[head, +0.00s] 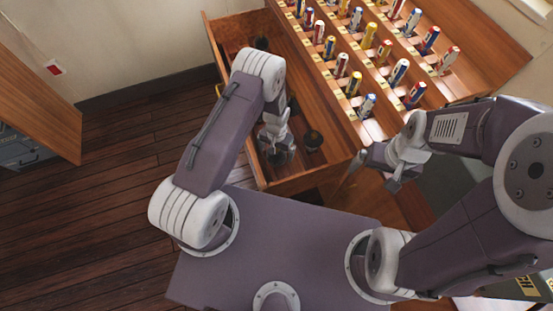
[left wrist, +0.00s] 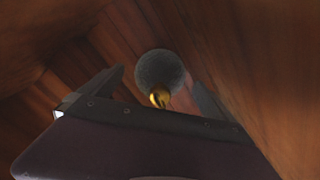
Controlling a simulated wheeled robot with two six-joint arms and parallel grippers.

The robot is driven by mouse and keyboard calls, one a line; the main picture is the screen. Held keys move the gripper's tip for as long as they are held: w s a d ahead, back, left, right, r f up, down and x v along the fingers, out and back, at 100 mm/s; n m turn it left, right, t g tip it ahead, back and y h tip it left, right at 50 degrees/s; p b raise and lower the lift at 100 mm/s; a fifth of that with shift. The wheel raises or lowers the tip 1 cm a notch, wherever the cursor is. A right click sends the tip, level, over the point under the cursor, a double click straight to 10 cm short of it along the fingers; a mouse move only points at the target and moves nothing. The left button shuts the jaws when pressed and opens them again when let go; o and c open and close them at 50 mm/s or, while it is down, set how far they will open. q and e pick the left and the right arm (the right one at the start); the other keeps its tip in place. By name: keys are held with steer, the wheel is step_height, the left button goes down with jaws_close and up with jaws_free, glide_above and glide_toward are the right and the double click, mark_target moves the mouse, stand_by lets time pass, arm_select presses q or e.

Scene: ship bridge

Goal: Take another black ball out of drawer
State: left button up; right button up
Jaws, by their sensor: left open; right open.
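The wooden drawer (head: 300,181) is pulled open, and several dark balls lie inside. One ball (head: 313,139) is near the close end, just right of my left gripper, and another (head: 261,43) is at the far end. My left gripper (head: 277,155) reaches down into the drawer with its jaws open. In the left wrist view, a dark ball (left wrist: 160,70) with a gold fitting shows between the two open fingers; I cannot tell whether they touch it. My right gripper (head: 372,178) is open and empty, to the right of the drawer.
A wooden rack (head: 345,45) with rows of colourful rolled flags stands along the drawer's right side. An open wooden door (head: 45,100) is at the left. The plank floor (head: 110,190) left of the drawer is clear. Dark books (head: 525,288) lie at the lower right.

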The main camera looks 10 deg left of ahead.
arm_select(q)
step_height(320, 180, down, 2)
steer(key=shift+w+f, duration=0.1)
steer(key=c, duration=1.6)
